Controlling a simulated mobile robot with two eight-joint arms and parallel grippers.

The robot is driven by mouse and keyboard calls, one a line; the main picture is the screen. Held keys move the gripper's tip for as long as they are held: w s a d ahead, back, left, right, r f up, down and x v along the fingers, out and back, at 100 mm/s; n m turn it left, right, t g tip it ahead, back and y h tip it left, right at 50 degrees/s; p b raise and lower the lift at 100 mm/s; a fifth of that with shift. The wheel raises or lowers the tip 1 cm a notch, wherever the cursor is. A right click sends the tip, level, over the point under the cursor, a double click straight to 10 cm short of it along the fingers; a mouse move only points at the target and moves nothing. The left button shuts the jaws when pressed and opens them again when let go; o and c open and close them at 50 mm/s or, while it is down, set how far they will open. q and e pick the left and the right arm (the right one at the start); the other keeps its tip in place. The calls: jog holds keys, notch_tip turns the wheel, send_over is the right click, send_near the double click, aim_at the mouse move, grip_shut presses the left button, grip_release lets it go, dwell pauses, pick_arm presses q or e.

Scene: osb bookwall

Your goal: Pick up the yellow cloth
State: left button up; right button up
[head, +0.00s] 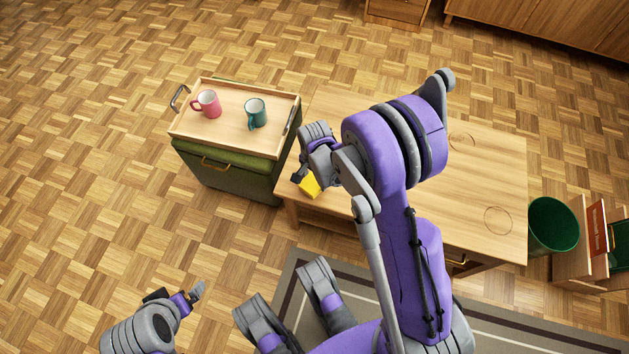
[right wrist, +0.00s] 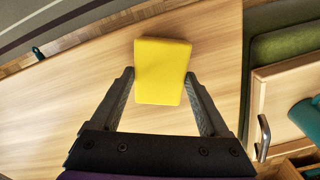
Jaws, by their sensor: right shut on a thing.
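The yellow cloth (head: 310,187) is a small, block-like yellow piece at the left end of the wooden table. It also shows in the right wrist view as a yellow block (right wrist: 163,68) between the fingers. My right gripper (head: 304,179) is shut on it; in the right wrist view the two dark fingers (right wrist: 160,88) flank its sides. Whether the cloth touches the tabletop or hangs just above it, I cannot tell. My left gripper (head: 181,296) is low at the left, over the floor, away from the cloth; its opening is unclear.
The wooden table (head: 345,112) has a mostly bare top. A green cabinet (head: 228,178) beside it carries a wooden tray (head: 226,90) with a pink mug (head: 208,104) and a teal mug (head: 256,113). A green bin (head: 553,226) stands at the right.

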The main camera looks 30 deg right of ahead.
aim_at(314, 181)
notch_tip(314, 181, up, 10)
jog(key=p, duration=0.3)
